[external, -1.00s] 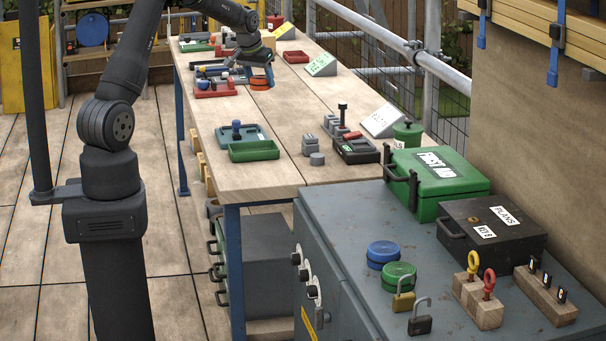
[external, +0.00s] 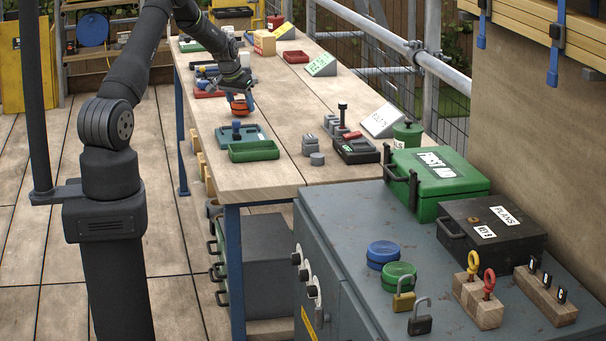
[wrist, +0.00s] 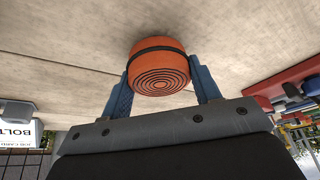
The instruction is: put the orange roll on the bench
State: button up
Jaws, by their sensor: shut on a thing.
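The orange roll (external: 240,107) has a dark band around it and dark rings on its end face. My gripper (external: 240,97) is shut on it; in the wrist view the orange roll (wrist: 158,68) sits between the two blue fingers of my gripper (wrist: 160,85). The roll is over the wooden bench (external: 290,100), just behind the grey-green tray with the blue-knobbed piece. From these views I cannot tell for sure whether its underside is clear of the bench top.
The grey-green tray (external: 257,133) and a green tray (external: 254,151) lie in front of the roll. Red and dark trays (external: 212,93) stand to its left. Grey blocks (external: 317,158) and a sloped white card (external: 383,121) are to the right. The bench's middle strip is bare.

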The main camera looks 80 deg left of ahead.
jog(key=shift+f, duration=0.4)
jog(key=shift+f, duration=0.15)
jog(key=o, duration=1)
jog(key=v, duration=1.2)
